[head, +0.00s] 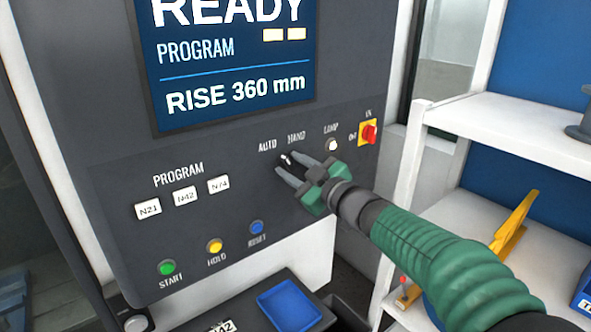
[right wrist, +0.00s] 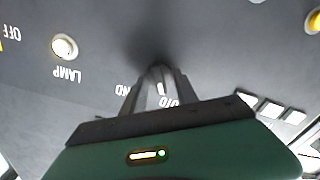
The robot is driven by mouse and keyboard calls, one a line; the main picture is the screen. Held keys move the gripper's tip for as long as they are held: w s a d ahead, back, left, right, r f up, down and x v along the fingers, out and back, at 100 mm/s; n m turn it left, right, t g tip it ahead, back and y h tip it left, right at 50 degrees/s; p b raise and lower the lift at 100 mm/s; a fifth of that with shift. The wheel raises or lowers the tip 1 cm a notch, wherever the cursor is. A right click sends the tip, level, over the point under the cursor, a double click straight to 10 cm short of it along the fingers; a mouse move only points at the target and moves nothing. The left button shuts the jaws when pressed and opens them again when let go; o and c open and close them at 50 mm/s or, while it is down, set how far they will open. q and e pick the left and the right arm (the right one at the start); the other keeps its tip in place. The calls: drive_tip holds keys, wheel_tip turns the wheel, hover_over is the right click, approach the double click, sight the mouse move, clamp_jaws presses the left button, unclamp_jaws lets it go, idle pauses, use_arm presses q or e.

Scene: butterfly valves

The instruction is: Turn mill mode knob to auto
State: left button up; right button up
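The mode knob (head: 285,160) is a small black knob with a white mark, on the grey control panel below the labels AUTO (head: 267,146) and HAND (head: 296,137). Its exact setting is hard to read, as the fingers partly cover it. My right gripper (head: 287,163) is at the panel with its two fingers on either side of the knob. In the right wrist view the knob (right wrist: 161,88) shows between the fingers (right wrist: 160,82), its white mark facing me. The fingers look apart; I see no clear grip on the knob. My left gripper is not in view.
To the knob's right are the LAMP button (head: 332,145) and a red switch on yellow (head: 369,132). Program buttons (head: 185,196) and START, HOLD and RESET buttons (head: 215,246) lie left and below. A blue tray (head: 290,303) is below; white shelves (head: 490,118) stand right.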

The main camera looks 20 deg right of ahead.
drive_tip(key=b+v, duration=0.3)
drive_tip(key=v, duration=1.3)
drive_tip(key=shift+s+d, duration=0.2)
drive_tip(key=shift+s, duration=0.1)
wheel_tip(320, 180, down, 25)
drive_tip(key=w+d+m+g+h+b, duration=0.25)
drive_tip(key=m+g+h, duration=0.25)
drive_tip(key=m+h, duration=0.25)
drive_tip(key=s+a+f+m+g, duration=0.1)
drive_tip(key=s+a+f+g, duration=0.1)
drive_tip(key=s+f, duration=0.4)
drive_tip(key=s+a+f+g+y+b, duration=0.1)
drive_tip(key=s+a+f+g, duration=0.2)
drive_tip(key=s+f, duration=0.3)
drive_tip(key=s+a+f+m+g+b, duration=0.1)
drive_tip(key=s+a+f+g, duration=0.2)
drive_tip(key=s+f, duration=0.3)
wheel_tip(320, 180, down, 2)
drive_tip(key=shift+s+f+m+g, duration=0.1)
drive_tip(key=shift+s+m+g, duration=0.2)
drive_tip(key=shift+g, duration=0.4)
